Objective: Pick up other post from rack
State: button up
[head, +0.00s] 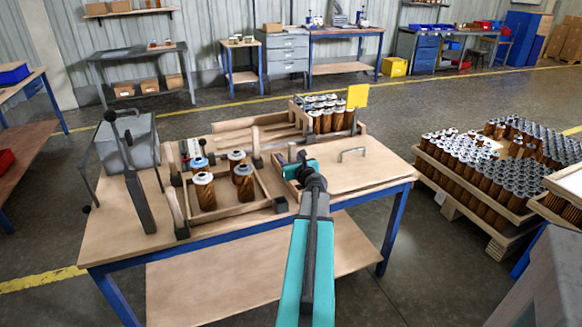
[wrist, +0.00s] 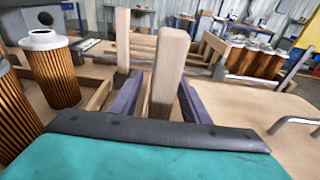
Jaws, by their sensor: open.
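In the wrist view, a pale wooden post (wrist: 172,62) stands upright between the two dark fingers of my gripper (wrist: 159,88). The fingers are apart, one on each side of it; I cannot tell whether either touches it. A second wooden post (wrist: 122,38) stands upright to the left and farther back. In the head view, my gripper (head: 303,168) is over the middle of the workbench, at the left edge of a wooden board with a metal handle. My arm hides part of the area there. I cannot clearly tell which part is the rack.
Several filter cartridges (head: 204,190) stand in a wooden tray (head: 222,216) left of my gripper. A crate of cartridges (head: 328,112) is behind. A lever press (head: 135,180) stands at the bench's left. The handled board (head: 375,170) is clear.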

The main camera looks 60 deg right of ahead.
grip_shut()
dwell(0.3)
jog(key=shift+r, duration=0.15)
notch_tip(320, 180, up, 10)
jog(key=p, duration=0.1)
jog(key=shift+p, duration=0.4)
dwell(0.6)
